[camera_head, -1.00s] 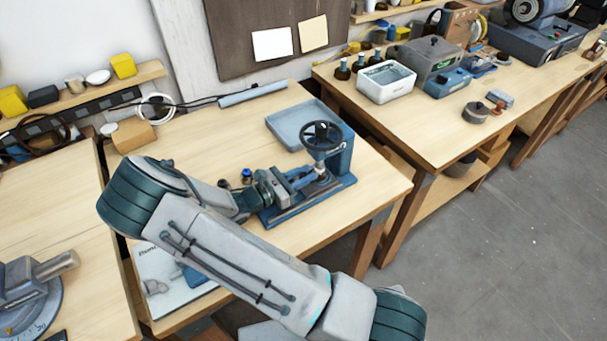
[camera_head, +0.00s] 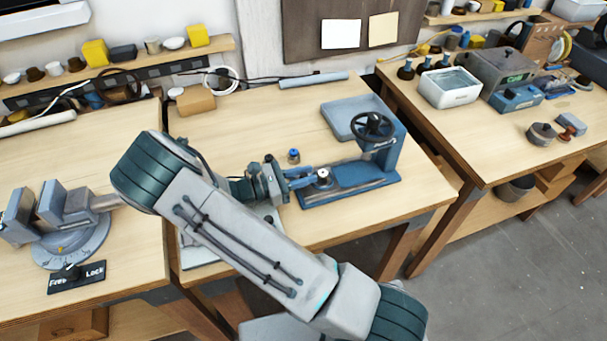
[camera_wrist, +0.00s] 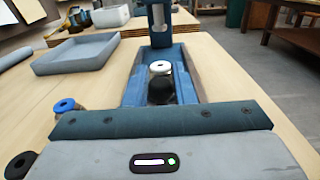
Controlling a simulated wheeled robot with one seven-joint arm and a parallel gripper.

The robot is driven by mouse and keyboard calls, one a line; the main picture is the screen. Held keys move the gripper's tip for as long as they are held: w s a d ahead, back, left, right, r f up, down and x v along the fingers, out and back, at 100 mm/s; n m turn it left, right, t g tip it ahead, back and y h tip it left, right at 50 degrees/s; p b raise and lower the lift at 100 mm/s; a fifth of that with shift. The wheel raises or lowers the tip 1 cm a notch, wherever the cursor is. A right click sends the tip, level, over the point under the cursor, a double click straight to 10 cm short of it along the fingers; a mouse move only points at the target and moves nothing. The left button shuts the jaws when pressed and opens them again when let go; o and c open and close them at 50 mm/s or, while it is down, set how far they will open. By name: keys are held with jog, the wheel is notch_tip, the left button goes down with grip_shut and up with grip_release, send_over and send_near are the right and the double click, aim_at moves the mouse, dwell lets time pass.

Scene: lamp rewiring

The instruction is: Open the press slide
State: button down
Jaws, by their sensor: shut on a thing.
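The blue press (camera_head: 396,150) stands on the middle bench, with a black handwheel (camera_head: 372,125) on top and a long low base (camera_head: 350,184). Its slide, carrying a pale round part (camera_head: 322,175), sits toward the left end of the base, left of the wheel and clear of the column. My gripper (camera_head: 306,178) reaches in from the left, level with the base, its blue fingers at the slide. In the wrist view, a black knob (camera_wrist: 161,91) sits between the fingers, the pale round part (camera_wrist: 160,67) just behind it. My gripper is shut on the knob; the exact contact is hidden.
A blue-topped small part (camera_head: 294,156) stands close behind my gripper. A grey-blue tray (camera_head: 338,122) lies behind the press. A cardboard box (camera_head: 192,100) is at the back left. My forearm covers the bench front.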

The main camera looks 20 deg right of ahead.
dwell(0.3)
jog(key=c, duration=1.2)
grip_release()
jog(key=shift+a, duration=0.1)
jog(key=shift+c, duration=0.2)
jog(key=shift+r, duration=0.1)
jog(key=shift+r, duration=0.55)
notch_tip(320, 180, up, 2)
jog(key=shift+r+b, duration=0.25)
jog(key=shift+b, duration=0.3)
jog(key=s+d+r+b, duration=0.1)
jog(key=s+d+r, duration=0.5)
jog(key=d, duration=0.4)
jog(key=shift+r+b, duration=0.3)
jog(key=shift+r, duration=0.35)
